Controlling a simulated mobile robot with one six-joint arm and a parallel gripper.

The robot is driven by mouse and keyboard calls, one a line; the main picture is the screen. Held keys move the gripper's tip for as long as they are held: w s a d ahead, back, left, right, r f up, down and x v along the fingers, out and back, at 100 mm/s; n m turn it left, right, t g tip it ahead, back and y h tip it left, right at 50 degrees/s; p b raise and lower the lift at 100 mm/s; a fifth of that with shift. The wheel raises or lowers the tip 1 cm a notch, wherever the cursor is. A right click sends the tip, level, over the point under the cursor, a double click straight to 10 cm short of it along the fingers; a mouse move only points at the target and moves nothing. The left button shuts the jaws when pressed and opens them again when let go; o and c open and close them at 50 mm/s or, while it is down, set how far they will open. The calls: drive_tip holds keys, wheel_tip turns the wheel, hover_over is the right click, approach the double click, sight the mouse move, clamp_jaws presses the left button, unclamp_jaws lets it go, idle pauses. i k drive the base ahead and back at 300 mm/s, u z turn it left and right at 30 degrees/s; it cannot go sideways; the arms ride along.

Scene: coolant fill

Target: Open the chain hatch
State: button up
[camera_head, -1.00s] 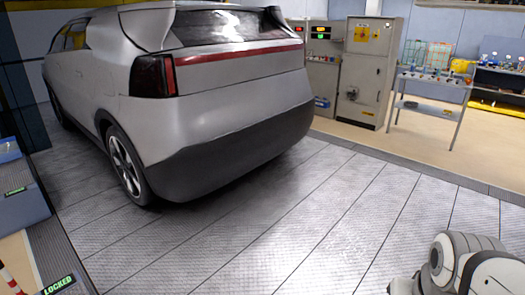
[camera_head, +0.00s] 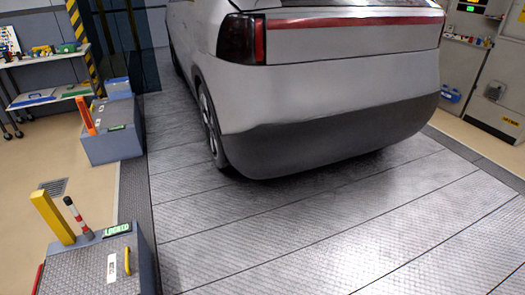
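A low grey box (camera_head: 147,270) stands at the lower left, cut off by the bottom edge of the picture. Its tread-plate lid (camera_head: 85,268) lies flat and looks shut. The lid bears a yellow handle (camera_head: 127,261) and a small white label, too small to read. This may be the chain hatch; I cannot tell for sure. A green-lettered sign (camera_head: 117,230) at its back edge seems to read LOCKED. My gripper is not in view.
A silver car (camera_head: 345,88) stands on the metal-plate floor (camera_head: 290,225), filling the upper middle. A second grey-blue box (camera_head: 112,145) with an orange lever is farther back at left. The plate floor before the car is clear.

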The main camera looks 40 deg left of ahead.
sight(110, 267)
drive_tip(key=u, duration=2.3)
drive_tip(key=i, duration=1.65)
